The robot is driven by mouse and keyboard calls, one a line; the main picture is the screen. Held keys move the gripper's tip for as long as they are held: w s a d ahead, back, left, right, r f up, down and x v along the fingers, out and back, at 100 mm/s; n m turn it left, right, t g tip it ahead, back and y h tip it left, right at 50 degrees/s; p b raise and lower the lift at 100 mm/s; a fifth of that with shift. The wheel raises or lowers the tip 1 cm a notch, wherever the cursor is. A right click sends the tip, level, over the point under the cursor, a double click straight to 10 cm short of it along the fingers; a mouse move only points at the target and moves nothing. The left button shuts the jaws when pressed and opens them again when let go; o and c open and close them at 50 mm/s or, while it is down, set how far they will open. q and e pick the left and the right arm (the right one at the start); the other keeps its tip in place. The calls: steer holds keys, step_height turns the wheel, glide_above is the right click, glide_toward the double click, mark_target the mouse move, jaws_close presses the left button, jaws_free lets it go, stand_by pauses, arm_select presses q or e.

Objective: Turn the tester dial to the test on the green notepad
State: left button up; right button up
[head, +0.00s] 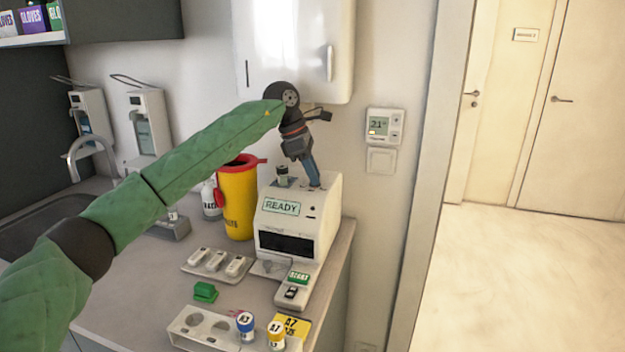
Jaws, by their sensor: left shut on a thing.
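The white tester (297,230) stands on the counter near its right end, with READY on its top display. My left gripper (315,184) reaches down to the right part of the tester's top. It is shut on the tester dial there; the fingers hide the dial and its pointer. My right gripper is not in view.
A yellow bin (237,200) with a red rim stands left of the tester. A tray of white cartridges (216,265) lies in front of it. A wall cabinet (292,50) hangs above.

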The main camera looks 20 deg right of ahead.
arm_select(q)
steer(key=shift+w+m+g+y+b, duration=0.1)
steer(key=shift+m+g+y+b, duration=0.2)
steer(key=shift+m, duration=0.65)
steer(key=shift+w+m+g+y+b, duration=0.1)
steer(key=shift+m+g+b, duration=0.25)
steer(key=shift+m, duration=0.6)
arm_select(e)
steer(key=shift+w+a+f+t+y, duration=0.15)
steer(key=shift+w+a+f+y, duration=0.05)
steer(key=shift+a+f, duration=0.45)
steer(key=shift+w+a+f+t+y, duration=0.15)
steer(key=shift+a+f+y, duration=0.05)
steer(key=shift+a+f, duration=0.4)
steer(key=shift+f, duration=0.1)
arm_select(q)
steer(key=o, duration=1)
steer(key=shift+r, duration=0.1)
